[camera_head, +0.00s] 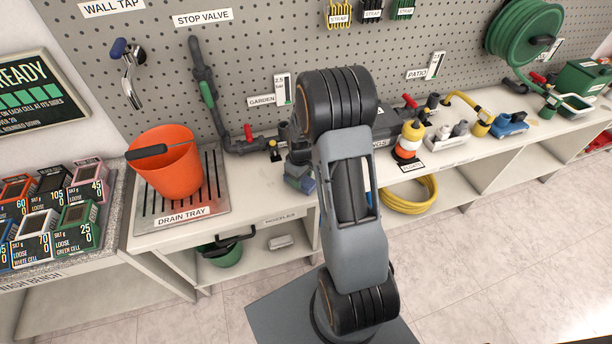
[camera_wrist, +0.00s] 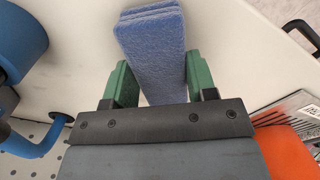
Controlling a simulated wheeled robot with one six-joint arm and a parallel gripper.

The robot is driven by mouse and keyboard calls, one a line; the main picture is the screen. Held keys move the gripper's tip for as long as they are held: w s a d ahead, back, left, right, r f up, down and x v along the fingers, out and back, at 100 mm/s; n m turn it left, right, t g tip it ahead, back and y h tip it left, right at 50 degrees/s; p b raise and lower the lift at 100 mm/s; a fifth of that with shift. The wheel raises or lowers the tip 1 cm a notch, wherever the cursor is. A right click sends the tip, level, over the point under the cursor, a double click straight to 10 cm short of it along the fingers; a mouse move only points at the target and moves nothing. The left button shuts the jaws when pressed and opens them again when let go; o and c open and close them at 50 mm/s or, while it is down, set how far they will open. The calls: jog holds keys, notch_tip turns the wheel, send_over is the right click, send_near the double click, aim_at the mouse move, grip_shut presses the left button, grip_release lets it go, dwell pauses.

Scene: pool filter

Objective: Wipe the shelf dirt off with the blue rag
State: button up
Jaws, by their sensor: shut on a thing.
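The blue rag (camera_wrist: 152,48) is a folded, fuzzy block between the green fingers of my gripper (camera_wrist: 161,82) in the wrist view. My gripper is shut on it, and the rag sticks out past the fingertips over a pale, bare surface (camera_wrist: 235,50). In the head view my arm covers most of the gripper; only a small blue-green part (camera_head: 300,180) shows left of the arm, above the shelf (camera_head: 265,210). I cannot make out dirt on the shelf near the rag. Whether the rag touches the surface cannot be told.
An orange bucket (camera_head: 168,165) stands on the drain tray (camera_head: 208,205) to the left. Dark pipework (camera_head: 245,145) runs along the back. An orange-yellow float (camera_head: 409,140) and valves stand to the right.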

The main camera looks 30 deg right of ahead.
jog(key=shift+w+a, duration=0.15)
jog(key=shift+a, duration=0.4)
jog(key=shift+w+d+f, duration=0.1)
jog(key=shift+w+d, duration=0.05)
jog(key=shift+w, duration=0.45)
jog(key=shift+s+d+f+b, duration=0.1)
jog(key=shift+s+d+b, duration=0.15)
jog(key=shift+d, duration=0.75)
jog(key=shift+s+d+f+b, duration=0.1)
jog(key=shift+s+d, duration=0.25)
jog(key=shift+d, duration=0.65)
jog(key=shift+s+d+r, duration=0.1)
jog(key=shift+s+d, duration=0.15)
jog(key=shift+d, duration=0.9)
jog(key=shift+s+d+r, duration=0.1)
jog(key=shift+s+d, duration=0.1)
jog(key=shift+d, duration=0.95)
jog(key=shift+w+r, duration=0.1)
jog(key=shift+a, duration=0.15)
